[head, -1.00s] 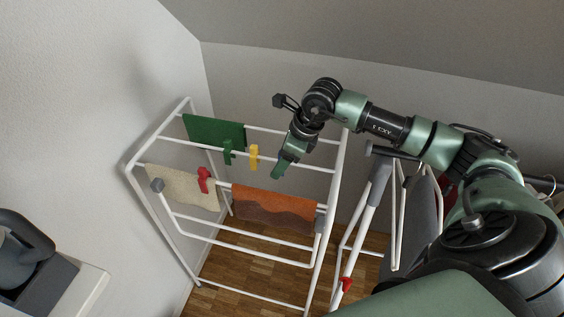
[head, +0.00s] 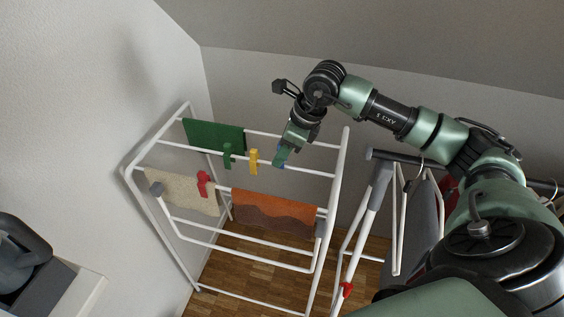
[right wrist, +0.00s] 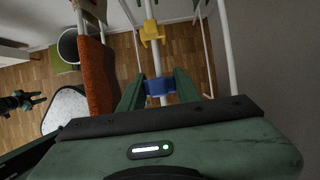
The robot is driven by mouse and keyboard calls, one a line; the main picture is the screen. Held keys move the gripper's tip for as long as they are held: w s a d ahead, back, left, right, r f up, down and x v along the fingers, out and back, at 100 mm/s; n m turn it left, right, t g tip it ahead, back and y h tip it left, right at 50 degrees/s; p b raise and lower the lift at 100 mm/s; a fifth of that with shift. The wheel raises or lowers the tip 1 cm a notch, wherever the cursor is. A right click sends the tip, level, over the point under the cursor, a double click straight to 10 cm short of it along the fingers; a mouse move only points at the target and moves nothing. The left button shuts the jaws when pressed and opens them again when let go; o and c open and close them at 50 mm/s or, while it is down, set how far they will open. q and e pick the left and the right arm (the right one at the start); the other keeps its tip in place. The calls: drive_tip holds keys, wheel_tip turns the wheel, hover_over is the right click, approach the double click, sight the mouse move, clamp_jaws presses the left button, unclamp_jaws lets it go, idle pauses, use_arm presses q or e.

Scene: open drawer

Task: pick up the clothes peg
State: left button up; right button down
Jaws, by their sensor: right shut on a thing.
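My right gripper (head: 280,157) reaches down from the right to a white rod of the drying rack. It is shut on a blue clothes peg (right wrist: 160,86), which sits between the two green fingers in the right wrist view. In that view the peg lies across the line of the white rod; I cannot tell whether it still grips it. In the head view the fingers mostly cover the peg. A yellow peg (head: 253,160) and a green peg (head: 228,154) are on the rod to the left. A red peg (head: 204,182) clips the beige cloth.
The white drying rack (head: 339,190) carries a green cloth (head: 214,134), a beige cloth (head: 180,188) and an orange-brown cloth (head: 272,213). To the right stands a second white frame (head: 363,225) with hangers. A sloped grey wall rises behind.

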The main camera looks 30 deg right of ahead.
wheel_tip(320, 180, up, 16)
drive_tip(key=shift+f+b, duration=0.2)
drive_tip(key=shift+b, duration=0.1)
idle(0.6)
